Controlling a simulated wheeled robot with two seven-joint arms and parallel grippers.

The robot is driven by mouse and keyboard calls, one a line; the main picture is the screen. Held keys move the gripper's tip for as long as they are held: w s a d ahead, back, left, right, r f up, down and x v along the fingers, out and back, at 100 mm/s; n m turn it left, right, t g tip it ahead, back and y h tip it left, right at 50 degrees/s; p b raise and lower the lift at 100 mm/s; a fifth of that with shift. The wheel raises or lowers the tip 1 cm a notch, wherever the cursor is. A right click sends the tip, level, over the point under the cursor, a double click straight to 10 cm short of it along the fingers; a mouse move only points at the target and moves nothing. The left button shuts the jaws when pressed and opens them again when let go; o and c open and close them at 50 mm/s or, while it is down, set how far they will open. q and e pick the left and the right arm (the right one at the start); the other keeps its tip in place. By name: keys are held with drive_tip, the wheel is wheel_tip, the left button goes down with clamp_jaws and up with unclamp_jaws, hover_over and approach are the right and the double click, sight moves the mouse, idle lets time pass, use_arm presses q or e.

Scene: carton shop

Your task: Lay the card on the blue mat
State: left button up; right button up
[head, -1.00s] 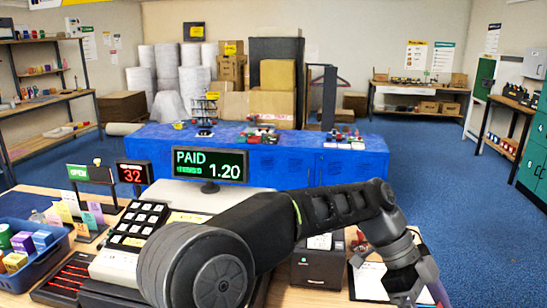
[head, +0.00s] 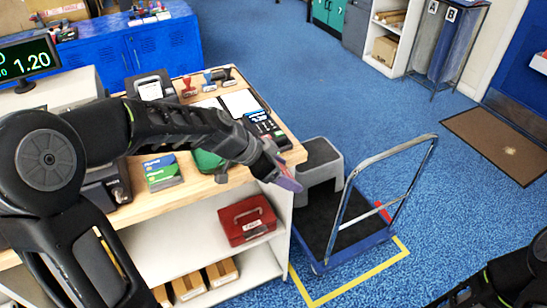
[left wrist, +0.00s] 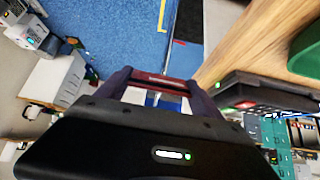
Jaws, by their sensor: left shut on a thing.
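My left gripper (head: 284,176) is past the right end of the wooden counter, in the air. Its fingers are shut on a thin piece, probably the card (left wrist: 158,82), which shows in the left wrist view as a narrow dark red edge between the fingertips. The fingers hide most of it, and its face cannot be read. I cannot make out a blue mat for certain in either view. My right arm shows only in part at the bottom right of the head view, and its gripper is not visible.
The wooden counter (head: 218,182) holds blue and green packets (head: 162,172), stamps and a card terminal (head: 264,125). A red cash box (head: 247,220) sits on the shelf below. A platform trolley (head: 340,225) with a grey step stool (head: 320,165) stands right of the counter. Blue floor beyond is open.

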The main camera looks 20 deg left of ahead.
use_arm(q)
wheel_tip(320, 180, down, 16)
drive_tip(key=s+n+t+y, duration=0.2)
drive_tip(key=n+y, duration=0.3)
drive_tip(key=n, duration=0.4)
drive_tip(key=shift+s+a+y, duration=0.15)
drive_tip(key=shift+a+y, duration=0.2)
drive_tip(key=shift+y, duration=0.05)
drive_tip(key=shift+r, duration=0.1)
